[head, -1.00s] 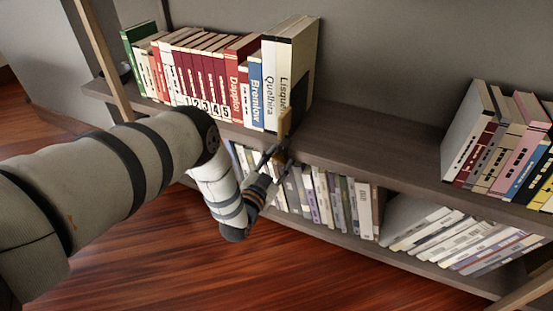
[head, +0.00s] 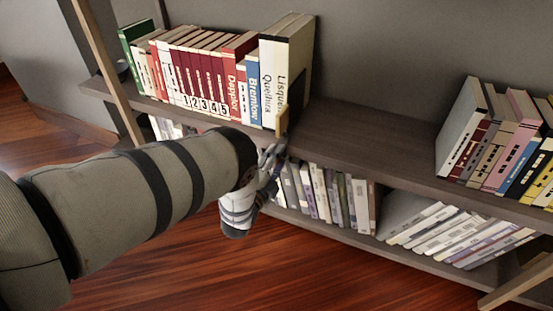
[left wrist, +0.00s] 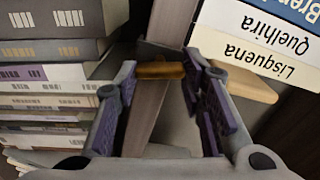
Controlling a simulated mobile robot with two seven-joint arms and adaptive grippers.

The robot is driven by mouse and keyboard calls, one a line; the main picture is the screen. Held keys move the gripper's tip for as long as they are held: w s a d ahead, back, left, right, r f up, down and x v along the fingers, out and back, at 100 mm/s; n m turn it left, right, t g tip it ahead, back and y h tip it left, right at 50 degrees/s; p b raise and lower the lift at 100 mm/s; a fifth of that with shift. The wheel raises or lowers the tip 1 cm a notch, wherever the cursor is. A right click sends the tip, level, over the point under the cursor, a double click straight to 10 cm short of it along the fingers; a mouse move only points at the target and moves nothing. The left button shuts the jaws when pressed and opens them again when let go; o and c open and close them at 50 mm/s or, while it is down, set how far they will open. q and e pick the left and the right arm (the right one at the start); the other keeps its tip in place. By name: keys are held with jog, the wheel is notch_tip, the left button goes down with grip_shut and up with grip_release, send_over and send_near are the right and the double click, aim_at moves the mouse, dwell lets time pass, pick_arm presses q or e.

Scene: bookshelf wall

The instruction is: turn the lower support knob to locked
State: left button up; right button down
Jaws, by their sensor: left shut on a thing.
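The lower support knob, a small brass-coloured cylinder (left wrist: 161,70), sits at the shelf's front edge in the left wrist view. My left gripper (left wrist: 160,82) has one purple-padded finger on each side of it and is shut on it. In the head view my left gripper (head: 269,160) is at the shelf edge, just below the upright books, and its arm and fingers hide the knob. A tan wooden piece (head: 282,123) stands just above the gripper, beside the end book; it also shows in the left wrist view (left wrist: 240,85). My right gripper is not in view. I cannot read the knob's setting.
The tall book "Lisquena" (head: 286,75) stands right beside the tan piece. The upper shelf (head: 365,145) is bare to the right, up to another group of books (head: 500,140).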

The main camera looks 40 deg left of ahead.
pick_arm(q)
jog(key=shift+f+m, duration=0.1)
jog(key=shift+m, duration=1.4)
jog(key=o, duration=1.1)
jog(key=shift+o, duration=0.2)
jog(key=shift+s, duration=0.1)
jog(key=v, duration=1.2)
jog(key=shift+a, duration=0.1)
